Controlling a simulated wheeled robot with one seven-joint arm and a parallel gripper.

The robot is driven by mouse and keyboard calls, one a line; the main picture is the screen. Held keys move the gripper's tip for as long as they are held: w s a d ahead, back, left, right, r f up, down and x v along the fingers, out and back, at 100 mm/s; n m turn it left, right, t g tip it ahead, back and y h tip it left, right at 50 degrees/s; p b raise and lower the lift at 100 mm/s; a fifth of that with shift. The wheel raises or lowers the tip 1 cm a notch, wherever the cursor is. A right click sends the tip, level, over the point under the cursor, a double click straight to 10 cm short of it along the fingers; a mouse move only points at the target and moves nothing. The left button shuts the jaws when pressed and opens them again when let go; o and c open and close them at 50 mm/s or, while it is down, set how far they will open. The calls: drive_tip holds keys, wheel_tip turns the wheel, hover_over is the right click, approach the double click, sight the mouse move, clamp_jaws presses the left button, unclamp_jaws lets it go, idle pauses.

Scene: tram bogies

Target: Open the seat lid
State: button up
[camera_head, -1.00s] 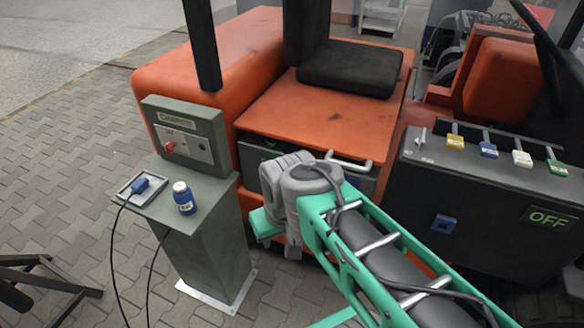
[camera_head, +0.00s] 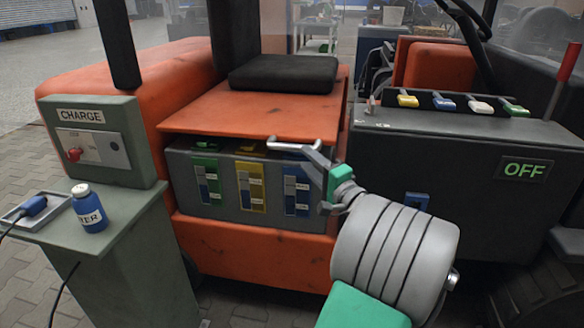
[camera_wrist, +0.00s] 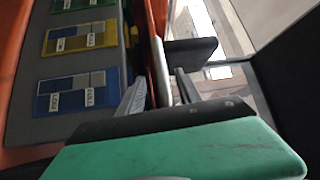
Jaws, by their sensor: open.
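The seat lid (camera_head: 250,112) is an orange panel with a black seat cushion (camera_head: 285,74) on it. Its pale bar handle (camera_head: 288,144) runs along the front edge, above a grey bay with green, yellow and blue units. My gripper (camera_head: 312,160) is at the right end of the handle with its fingers pointing up and left. In the wrist view, the two grey fingers of my gripper (camera_wrist: 160,86) are apart, and the pale handle (camera_wrist: 158,62) shows between them. I cannot tell whether either finger touches it.
A dark console (camera_head: 450,150) with coloured switches and an "OFF" display (camera_head: 522,169) stands close on the right.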

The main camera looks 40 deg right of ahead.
sight(296, 151)
drive_tip(key=w, duration=0.2)
drive_tip(key=w+r, duration=0.1)
drive_tip(key=w, duration=0.4)
drive_tip(key=shift+w+d+r, duration=0.15)
drive_tip(key=shift+w+d, duration=0.05)
drive_tip(key=shift+d, duration=0.1)
drive_tip(key=shift+c, duration=0.4)
clamp_jaws()
idle(0.5)
